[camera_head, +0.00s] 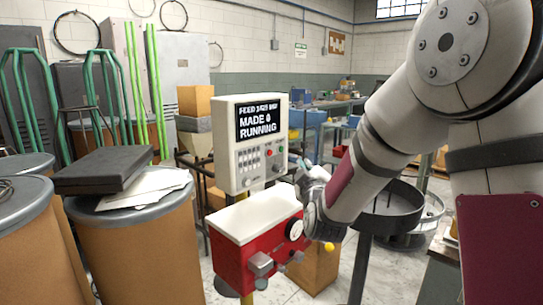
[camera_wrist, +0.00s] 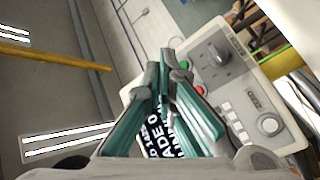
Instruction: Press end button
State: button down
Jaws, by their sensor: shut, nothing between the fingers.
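A green button (camera_wrist: 184,64) lies close by, partly behind the fingertips. I cannot read which button is labelled end. My gripper (camera_head: 300,168), with teal fingers, is just right of the panel. In the wrist view my gripper (camera_wrist: 170,65) is shut and empty, its tips over the panel near the green button; contact cannot be told.
The red machine body (camera_head: 235,257) with knobs and a white top (camera_head: 255,215) is below the panel. A round dark tray (camera_head: 385,218) stands to the right. Cardboard drums (camera_head: 150,250) and a dark case (camera_head: 100,170) fill the left.

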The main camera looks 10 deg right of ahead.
aim_at(270, 153)
jog(key=w+a, duration=0.5)
jog(key=w, duration=0.2)
jog(key=shift+a+b, duration=0.15)
jog(key=shift+b, duration=0.2)
jog(key=shift+w, duration=0.1)
dwell(1.3)
jog(key=shift+w+a, duration=0.2)
jog(key=shift+w, duration=0.1)
jog(key=shift+w+a+b, duration=0.25)
jog(key=shift+w+b, duration=0.05)
jog(key=shift+b, duration=0.15)
dwell(0.6)
dwell(0.4)
jog(key=shift+s+d, duration=0.45)
jog(key=shift+s, duration=0.2)
